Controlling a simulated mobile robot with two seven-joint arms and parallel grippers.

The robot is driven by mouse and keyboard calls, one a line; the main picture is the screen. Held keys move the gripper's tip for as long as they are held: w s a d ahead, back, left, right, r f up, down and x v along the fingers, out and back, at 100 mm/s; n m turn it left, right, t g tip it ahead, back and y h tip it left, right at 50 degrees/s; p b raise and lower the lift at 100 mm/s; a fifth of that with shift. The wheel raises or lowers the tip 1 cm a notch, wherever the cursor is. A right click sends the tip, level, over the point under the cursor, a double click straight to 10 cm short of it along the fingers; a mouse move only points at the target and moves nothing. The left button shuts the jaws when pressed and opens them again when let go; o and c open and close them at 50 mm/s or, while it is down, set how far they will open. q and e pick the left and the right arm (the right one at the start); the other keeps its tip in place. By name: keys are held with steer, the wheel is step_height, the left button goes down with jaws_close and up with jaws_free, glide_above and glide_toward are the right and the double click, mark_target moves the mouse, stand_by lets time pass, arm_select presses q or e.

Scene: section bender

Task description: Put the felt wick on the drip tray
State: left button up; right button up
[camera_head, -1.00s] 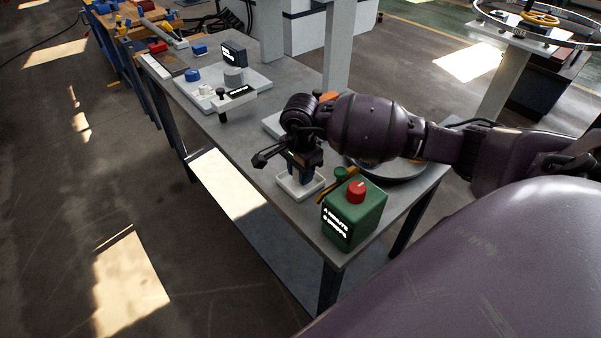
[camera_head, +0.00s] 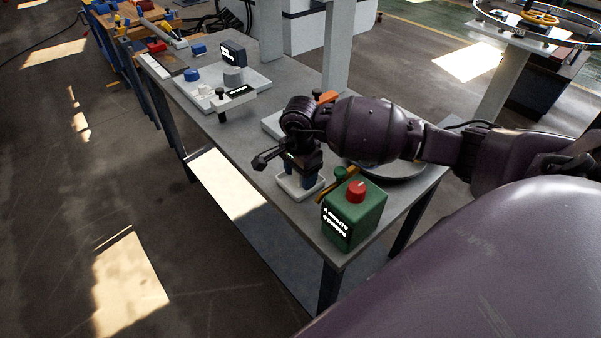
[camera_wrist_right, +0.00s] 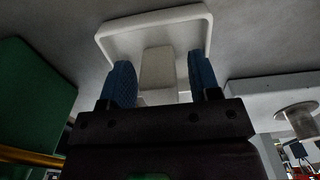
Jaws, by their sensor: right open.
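The drip tray (camera_head: 298,197) is a small white tray near the front end of the grey bench. It also shows in the right wrist view (camera_wrist_right: 192,14). The felt wick (camera_wrist_right: 157,68) looks like a pale block in the tray. It lies between the two blue fingers of my right gripper (camera_wrist_right: 162,82), with a visible gap on each side. The gripper is open and reaches down over the tray. In the head view the right gripper (camera_head: 302,177) hides the wick. My left gripper is not in view.
A green box (camera_head: 354,216) with a red knob stands close right of the tray, with a yellow bar (camera_head: 339,183) beside it. A dark round dish (camera_head: 400,171) is behind. A white fixture (camera_head: 234,98) stands farther along the bench.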

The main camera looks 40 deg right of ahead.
step_height(320, 180, up, 12)
stand_by(0.5)
steer(key=shift+r, duration=0.1)
stand_by(0.4)
